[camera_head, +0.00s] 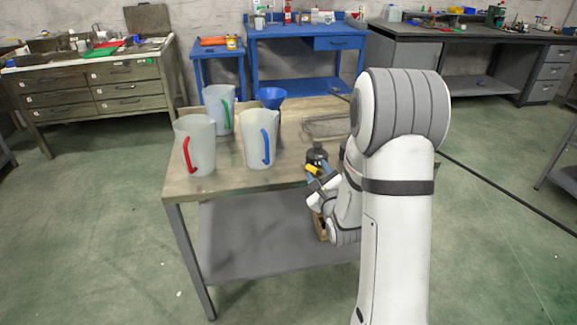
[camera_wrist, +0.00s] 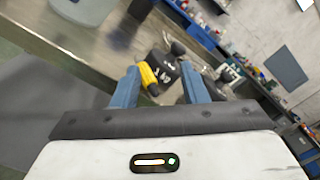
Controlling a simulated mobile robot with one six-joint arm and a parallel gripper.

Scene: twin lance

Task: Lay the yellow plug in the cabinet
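A small yellow piece, likely the yellow plug (camera_wrist: 148,76), shows in the wrist view beside the left finger of my gripper (camera_wrist: 160,68). It also shows in the head view (camera_head: 312,169) at the table's front edge. A black object with white lettering (camera_wrist: 164,67) is just behind it, between the fingers. My gripper's blue fingers are apart, with a wide gap; I cannot tell whether the left finger touches the yellow piece. In the head view my gripper (camera_head: 319,176) is partly hidden by my arm. A cabinet with several drawers (camera_head: 98,86) stands at the back left; which cabinet is meant is unclear.
On the wooden table (camera_head: 225,187) stand jugs with red (camera_head: 196,150), green (camera_head: 217,104) and blue (camera_head: 257,142) handles. A blue funnel (camera_head: 271,96) and a wire rack (camera_head: 326,126) are behind. A dark workbench (camera_head: 455,38) with drawers stands back right.

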